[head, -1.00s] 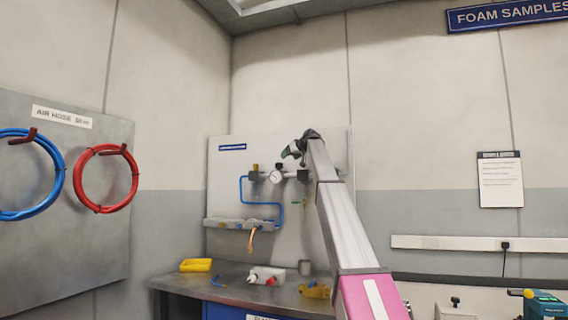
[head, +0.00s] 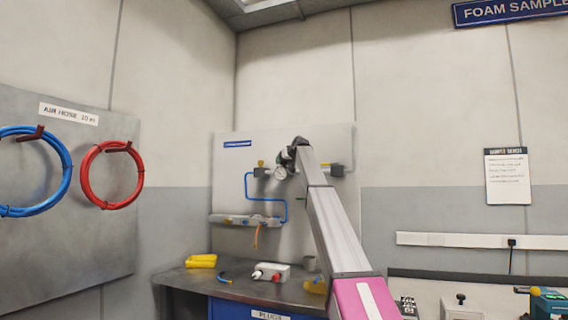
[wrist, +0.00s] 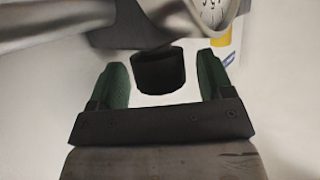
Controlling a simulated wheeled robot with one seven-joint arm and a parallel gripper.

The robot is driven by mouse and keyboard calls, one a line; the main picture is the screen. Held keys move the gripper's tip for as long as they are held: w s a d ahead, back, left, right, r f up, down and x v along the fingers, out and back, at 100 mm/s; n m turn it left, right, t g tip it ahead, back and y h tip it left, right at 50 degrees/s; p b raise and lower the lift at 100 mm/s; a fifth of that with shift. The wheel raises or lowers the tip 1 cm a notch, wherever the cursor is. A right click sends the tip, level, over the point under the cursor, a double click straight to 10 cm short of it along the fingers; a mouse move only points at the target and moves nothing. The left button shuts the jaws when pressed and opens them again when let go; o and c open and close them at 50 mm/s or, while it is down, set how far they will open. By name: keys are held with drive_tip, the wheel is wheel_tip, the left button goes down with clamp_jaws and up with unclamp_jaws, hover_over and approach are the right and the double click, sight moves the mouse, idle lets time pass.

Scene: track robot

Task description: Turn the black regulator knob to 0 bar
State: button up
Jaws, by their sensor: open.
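The black regulator knob (wrist: 159,70) shows in the wrist view, below a grey metal pipe or body. My gripper (wrist: 162,82) is open, with one green-padded finger on each side of the knob and a gap visible at both sides. The round white pressure gauge (wrist: 212,10) is partly cut off at the top right of the wrist view. In the head view the gauge (head: 280,173) sits on the back panel, and my gripper (head: 290,156) is just right of it. The knob is hidden there behind my gripper and arm.
A blue tube (head: 247,187) runs below the gauge to a grey manifold (head: 240,220). The bench (head: 240,289) below holds a yellow item (head: 201,261), a white-and-red part (head: 270,272) and a grey cup (head: 309,263). Red (head: 84,180) and blue (head: 65,180) hoses hang at left.

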drive_tip(key=shift+w+a+f, duration=0.1)
drive_tip(key=shift+w, duration=0.2)
drive_tip(key=c, duration=0.9)
drive_tip(key=shift+n+g+y, duration=0.5)
drive_tip(key=shift+n+y, duration=0.3)
drive_tip(key=shift+y, duration=0.1)
drive_tip(key=shift+n+g+y, duration=0.5)
drive_tip(key=shift+n+y, duration=0.2)
drive_tip(key=shift+n, duration=0.1)
drive_tip(key=o, duration=0.9)
drive_tip(key=shift+s, duration=0.1)
